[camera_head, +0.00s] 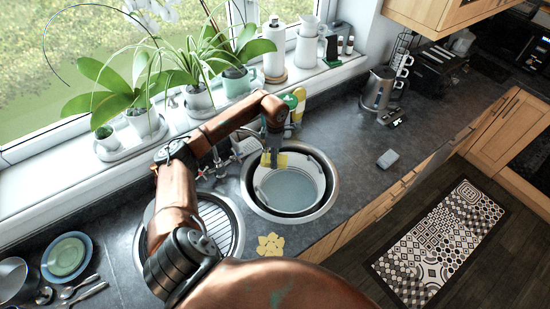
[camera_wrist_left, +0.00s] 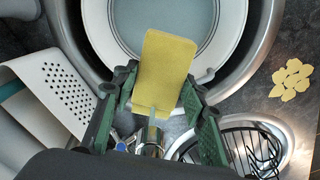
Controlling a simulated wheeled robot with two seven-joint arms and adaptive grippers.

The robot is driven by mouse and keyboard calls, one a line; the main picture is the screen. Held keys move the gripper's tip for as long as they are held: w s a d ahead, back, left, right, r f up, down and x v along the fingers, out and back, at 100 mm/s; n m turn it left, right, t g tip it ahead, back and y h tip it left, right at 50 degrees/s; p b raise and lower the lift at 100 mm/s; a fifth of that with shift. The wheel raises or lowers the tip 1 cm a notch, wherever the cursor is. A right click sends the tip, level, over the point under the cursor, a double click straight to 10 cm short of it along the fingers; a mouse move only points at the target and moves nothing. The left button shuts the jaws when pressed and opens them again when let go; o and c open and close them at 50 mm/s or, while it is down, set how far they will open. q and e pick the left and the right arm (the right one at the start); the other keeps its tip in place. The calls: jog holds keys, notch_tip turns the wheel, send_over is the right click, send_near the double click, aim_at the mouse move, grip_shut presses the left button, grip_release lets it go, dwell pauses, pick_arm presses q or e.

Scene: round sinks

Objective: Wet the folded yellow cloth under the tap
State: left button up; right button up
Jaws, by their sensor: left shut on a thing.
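My left gripper (camera_head: 272,148) reaches over the back of the round sink (camera_head: 333,197). It is shut on the folded yellow cloth (camera_wrist_left: 165,62), which also shows in the head view (camera_head: 279,160). The cloth extends flat beyond the fingers (camera_wrist_left: 159,82), above the white tub (camera_head: 266,191) in the sink. The chrome tap (camera_wrist_left: 151,138) stands close to the cloth's near end in the wrist view; the cloth and gripper partly cover it. I cannot tell whether water runs or whether the cloth is wet. My right gripper is not in view.
A yellow flower-shaped piece (camera_head: 270,245) lies on the counter before the sink. A second round ribbed basin (camera_head: 226,225) is left of it. Bottles (camera_head: 297,98) stand behind. A white perforated object (camera_wrist_left: 62,85) is beside the gripper. The counter to the right is mostly free.

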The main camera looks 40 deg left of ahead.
pick_arm(q)
jog(key=s+d+p, duration=0.1)
jog(key=d, duration=0.7)
jog(key=shift+s, duration=0.3)
dwell(0.3)
dwell(1.2)
jog(key=s+d+r+p, duration=0.1)
jog(key=d+r+p, duration=0.1)
jog(key=d+r, duration=0.2)
jog(key=shift+d, duration=0.4)
dwell(0.4)
